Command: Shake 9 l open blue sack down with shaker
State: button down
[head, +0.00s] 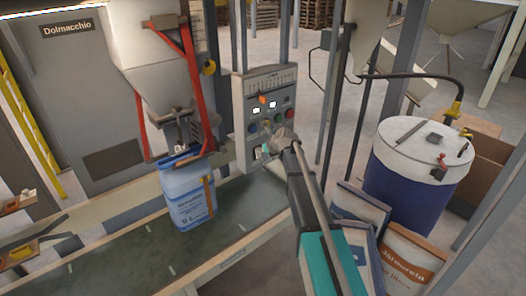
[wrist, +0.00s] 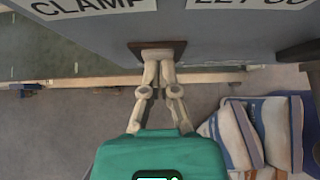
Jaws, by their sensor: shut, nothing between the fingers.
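The blue sack (head: 187,192), marked 9 l, stands upright on the dark belt beneath the filler spout (head: 183,130). Its top is close to the spout; whether it touches is hard to tell. My gripper (head: 268,148) is at the lower face of the grey control panel (head: 240,104), right of the sack. In the wrist view my gripper (wrist: 158,52) is shut and empty, its tips at a small brown plate (wrist: 178,45) below the CLAMP (wrist: 95,5) and LET GO labels. Contact cannot be told. I cannot tell which control is the shaker.
A blue-and-white drum (head: 415,175) stands at the right, with filled sacks (head: 410,262) in front of it. Red bars (head: 187,70) hang beside the hopper (head: 150,60). The belt (head: 130,250) is clear in front of the sack. Posts stand right of the panel.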

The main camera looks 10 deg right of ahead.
jog(key=shift+d+r+p, duration=0.1)
jog(key=shift+r+p, duration=0.55)
jog(key=shift+r, duration=0.1)
jog(key=p+v, duration=0.8)
jog(key=v, duration=0.5)
jog(key=shift+p, duration=0.35)
dwell(0.5)
